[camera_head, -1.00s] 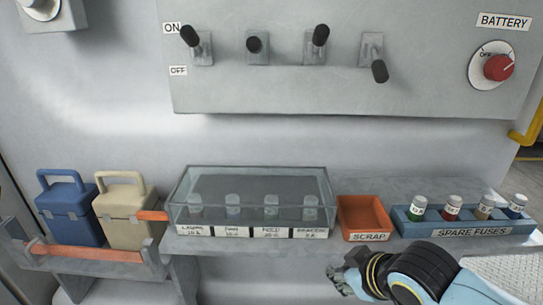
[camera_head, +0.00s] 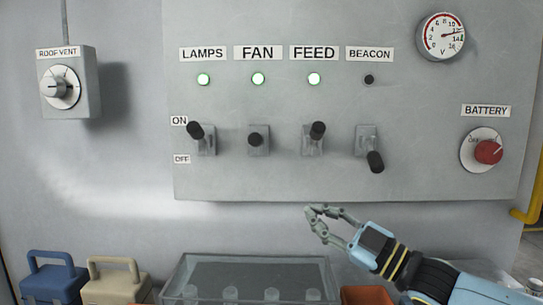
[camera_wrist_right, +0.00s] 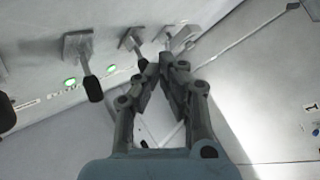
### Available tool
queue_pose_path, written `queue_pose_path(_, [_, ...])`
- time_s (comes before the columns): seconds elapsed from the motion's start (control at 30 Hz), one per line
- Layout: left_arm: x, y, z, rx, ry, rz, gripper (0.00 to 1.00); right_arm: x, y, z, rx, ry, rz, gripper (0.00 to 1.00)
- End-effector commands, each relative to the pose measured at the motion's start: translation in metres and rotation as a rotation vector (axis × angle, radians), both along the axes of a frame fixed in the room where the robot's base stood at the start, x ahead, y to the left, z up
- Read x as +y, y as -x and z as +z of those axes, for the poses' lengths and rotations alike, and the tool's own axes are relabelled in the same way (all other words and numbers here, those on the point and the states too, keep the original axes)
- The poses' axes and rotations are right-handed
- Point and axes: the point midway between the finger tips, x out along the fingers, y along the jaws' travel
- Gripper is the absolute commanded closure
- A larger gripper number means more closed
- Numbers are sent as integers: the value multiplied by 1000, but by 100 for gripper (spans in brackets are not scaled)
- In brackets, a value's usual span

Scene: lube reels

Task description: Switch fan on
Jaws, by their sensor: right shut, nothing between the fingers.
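The fan switch (camera_head: 257,140) is the second lever from the left on the grey panel. Its black knob points out towards me, between the ON and OFF marks. The FAN label (camera_head: 258,53) is above it, and the fan light (camera_head: 258,79) glows green. My right gripper (camera_head: 309,210) is shut and empty, below the panel's lower edge and right of the fan switch, not touching it. In the right wrist view its fingertips (camera_wrist_right: 172,58) meet, with several levers beyond; I cannot tell which is the fan's. My left gripper is not in view.
The lamps lever (camera_head: 196,132) and feed lever (camera_head: 317,131) point up, the beacon lever (camera_head: 375,161) down. The red battery knob (camera_head: 488,152) is at right. A clear fuse box (camera_head: 250,270) stands below. The space before the panel is clear.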

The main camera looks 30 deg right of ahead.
Motion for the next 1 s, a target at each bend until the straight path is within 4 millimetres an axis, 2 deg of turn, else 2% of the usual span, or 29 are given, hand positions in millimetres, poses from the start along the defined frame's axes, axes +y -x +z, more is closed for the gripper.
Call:
queue_pose_path(0.13, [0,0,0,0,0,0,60,-12,11,29,-189,51,119,100])
queue_pose_path(0.37, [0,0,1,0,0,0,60,-15,20,46,-293,72,190,100])
queue_pose_path(0.57, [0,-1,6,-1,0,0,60,1,1,61,-297,69,190,100])
queue_pose_path(1.0, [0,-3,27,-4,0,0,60,47,-60,105,-293,68,190,100])
